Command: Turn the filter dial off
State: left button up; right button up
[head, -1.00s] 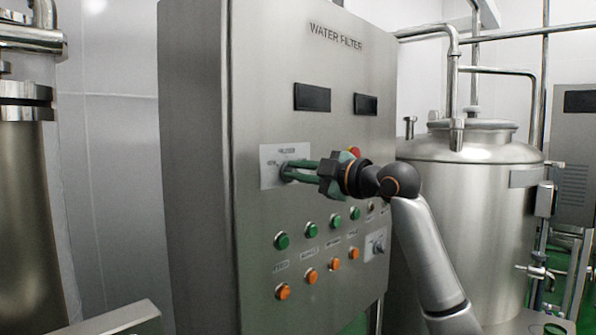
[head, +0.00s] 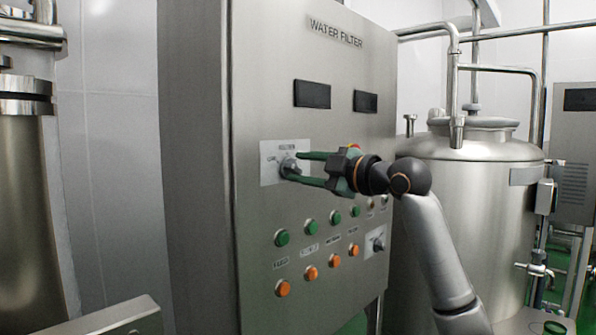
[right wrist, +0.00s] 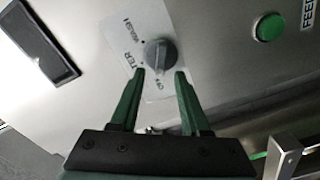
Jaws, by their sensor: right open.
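The filter dial (head: 288,166) is a small dark grey knob on a pale label plate (head: 269,170) on the steel panel. It also shows in the right wrist view (right wrist: 160,53), where the plate carries the word WASH and other partly legible lettering. I cannot tell surely which mark the knob points to. My right gripper (head: 294,167) is open, its two green fingers spread one above the other in the head view. In the right wrist view its fingertips (right wrist: 160,72) lie on either side of the knob's near edge, with visible gaps. My left gripper is not in view.
The WATER FILTER cabinet (head: 330,85) has two dark displays (head: 312,95). Green buttons (head: 311,229) and orange buttons (head: 311,273) sit below the dial, with another dial (head: 378,244) at lower right. A steel tank (head: 470,200) stands to the right.

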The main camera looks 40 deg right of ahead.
jog(key=s+b, duration=0.4)
jog(key=s, duration=0.7)
jog(key=shift+d, duration=0.45)
jog(key=shift+w, duration=0.1)
